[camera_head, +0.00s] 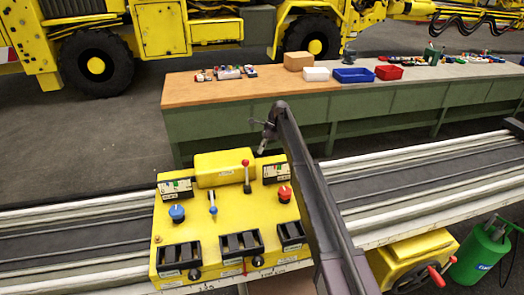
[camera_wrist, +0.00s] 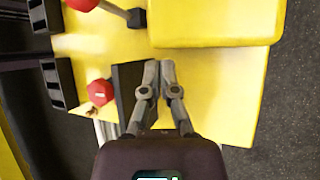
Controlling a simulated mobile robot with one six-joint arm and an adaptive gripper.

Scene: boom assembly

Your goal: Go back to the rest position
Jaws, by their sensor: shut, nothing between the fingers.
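My gripper (camera_wrist: 159,66) is shut and empty in the wrist view, its two fingers together above the yellow control box (camera_wrist: 215,90). In the head view my arm rises in front of the yellow control box (camera_head: 225,225), and the small gripper (camera_head: 262,150) hangs near the box's far right corner. The box carries a red-knobbed lever (camera_head: 246,175), a blue-knobbed lever (camera_head: 213,205), a blue knob (camera_head: 177,213) and a red knob (camera_head: 284,193). The red knob also shows in the wrist view (camera_wrist: 101,91), left of the fingers. My arm hides part of the box's right side.
A long workbench (camera_head: 245,112) stands behind, with a blue bin (camera_head: 354,75), a red bin (camera_head: 389,72), a white bin (camera_head: 316,74) and a cardboard box (camera_head: 298,61). Rails run across below it. A green canister (camera_head: 480,255) is at lower right. A yellow vehicle stands at the back.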

